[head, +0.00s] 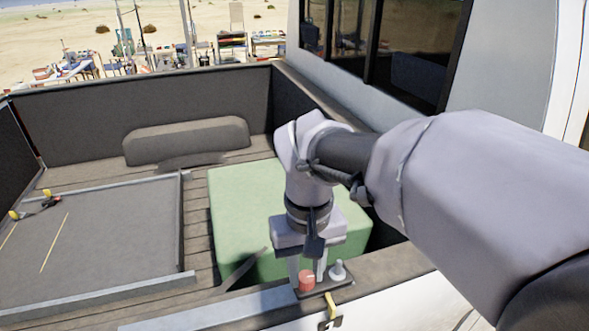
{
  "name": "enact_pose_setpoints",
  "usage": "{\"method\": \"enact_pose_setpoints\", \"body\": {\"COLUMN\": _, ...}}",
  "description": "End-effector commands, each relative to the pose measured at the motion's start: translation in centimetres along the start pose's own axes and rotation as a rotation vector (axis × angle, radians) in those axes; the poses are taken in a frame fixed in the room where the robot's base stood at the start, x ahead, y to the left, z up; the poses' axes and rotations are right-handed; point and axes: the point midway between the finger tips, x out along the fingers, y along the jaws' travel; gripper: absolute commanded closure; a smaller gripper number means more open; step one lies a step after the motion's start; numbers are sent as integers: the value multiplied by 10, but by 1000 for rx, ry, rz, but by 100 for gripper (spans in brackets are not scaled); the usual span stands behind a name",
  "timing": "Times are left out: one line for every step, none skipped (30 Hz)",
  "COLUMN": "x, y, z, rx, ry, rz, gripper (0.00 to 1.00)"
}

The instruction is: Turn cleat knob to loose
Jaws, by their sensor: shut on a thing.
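A cleat plate (322,289) sits on the near rim of the truck bed. It carries a red knob (307,281) and a grey knob (338,270). My gripper (307,274) points straight down over the plate, with its fingers shut on the red knob. The grey knob stands just right of the fingers, apart from them. A yellow strap (331,305) hangs from the plate down the outer side. Any marking that tells the knob's setting is too small to read.
A green block (235,205) lies behind my gripper in the bed. A flat grey tray (100,235) is at left, with a small black and yellow item (38,206) on it. A dark padded bolster (187,140) lies at the back. The cab wall (495,60) rises at right.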

Motion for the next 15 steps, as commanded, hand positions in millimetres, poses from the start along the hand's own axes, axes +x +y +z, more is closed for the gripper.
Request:
{"method": "enact_pose_setpoints", "body": {"x": -3, "y": 0, "z": 0, "rx": -31, "ry": 1, "rz": 0, "gripper": 100}}
{"method": "enact_pose_setpoints", "body": {"x": -3, "y": 0, "z": 0, "rx": -52, "ry": 0, "rz": 0, "gripper": 100}}
{"method": "enact_pose_setpoints", "body": {"x": -2, "y": 0, "z": 0, "rx": -78, "ry": 1, "rz": 0, "gripper": 100}}
{"method": "enact_pose_setpoints", "body": {"x": -2, "y": 0, "z": 0, "rx": -95, "ry": 1, "rz": 0, "gripper": 100}}
{"method": "enact_pose_setpoints", "body": {"x": -2, "y": 0, "z": 0, "rx": -114, "ry": 1, "rz": 1, "gripper": 100}}
{"method": "enact_pose_setpoints", "body": {"x": -2, "y": 0, "z": 0, "rx": -134, "ry": 1, "rz": 1, "gripper": 100}}
{"method": "enact_pose_setpoints", "body": {"x": -2, "y": 0, "z": 0, "rx": -150, "ry": 1, "rz": 1, "gripper": 100}}
{"method": "enact_pose_setpoints", "body": {"x": -2, "y": 0, "z": 0, "rx": -163, "ry": 1, "rz": 1, "gripper": 100}}
{"method": "enact_pose_setpoints", "body": {"x": -2, "y": 0, "z": 0, "rx": -180, "ry": 1, "rz": 1, "gripper": 100}}
{"method": "enact_pose_setpoints", "body": {"x": -2, "y": 0, "z": 0, "rx": -191, "ry": 1, "rz": 1, "gripper": 100}}
{"method": "enact_pose_setpoints", "body": {"x": -2, "y": 0, "z": 0, "rx": -201, "ry": 1, "rz": 1, "gripper": 100}}
{"method": "enact_pose_setpoints", "body": {"x": -1, "y": 0, "z": 0, "rx": -214, "ry": 1, "rz": 0, "gripper": 100}}
{"method": "enact_pose_setpoints", "body": {"x": -1, "y": 0, "z": 0, "rx": -221, "ry": 1, "rz": 0, "gripper": 100}}
{"method": "enact_pose_setpoints", "body": {"x": -1, "y": 0, "z": 0, "rx": -228, "ry": 1, "rz": 0, "gripper": 100}}
{"method": "enact_pose_setpoints", "body": {"x": -1, "y": 0, "z": 0, "rx": -236, "ry": 1, "rz": 0, "gripper": 100}}
